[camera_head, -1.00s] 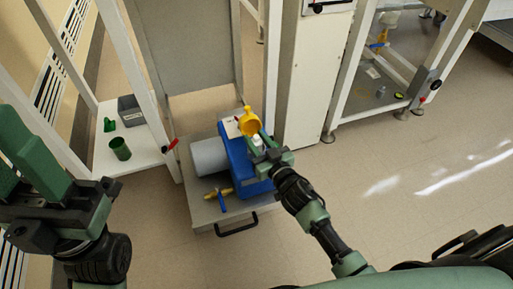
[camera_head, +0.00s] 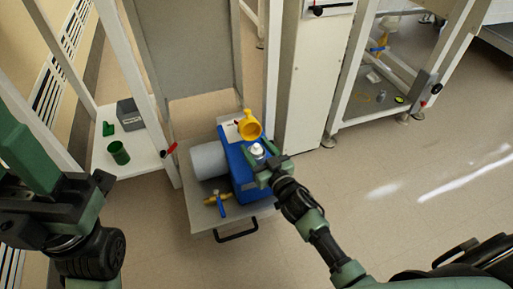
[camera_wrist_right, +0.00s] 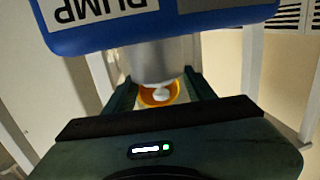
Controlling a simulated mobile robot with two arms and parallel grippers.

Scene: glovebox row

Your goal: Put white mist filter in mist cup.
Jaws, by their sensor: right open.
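The white mist filter (camera_head: 257,150) shows just in front of the tips of my right gripper (camera_head: 264,164), at the blue pump unit (camera_head: 240,172). The yellow mist cup (camera_head: 250,128) is just beyond it, and its open mouth looks empty in the head view. In the right wrist view the filter (camera_wrist_right: 161,94) shows in front of the orange-yellow cup (camera_wrist_right: 150,99), between the spread fingers of my right gripper (camera_wrist_right: 160,92). The right gripper is open. What the filter rests on is unclear. My left gripper (camera_head: 55,210) is at the left edge, its jaws hard to read.
The pump unit, with a grey cylinder (camera_head: 209,160), stands on a grey platform (camera_head: 203,222) with a black handle (camera_head: 237,232). A blue-and-yellow valve (camera_head: 218,198) lies there. A green cup (camera_head: 118,153) and grey box (camera_head: 130,114) are on the left shelf. Floor at right is clear.

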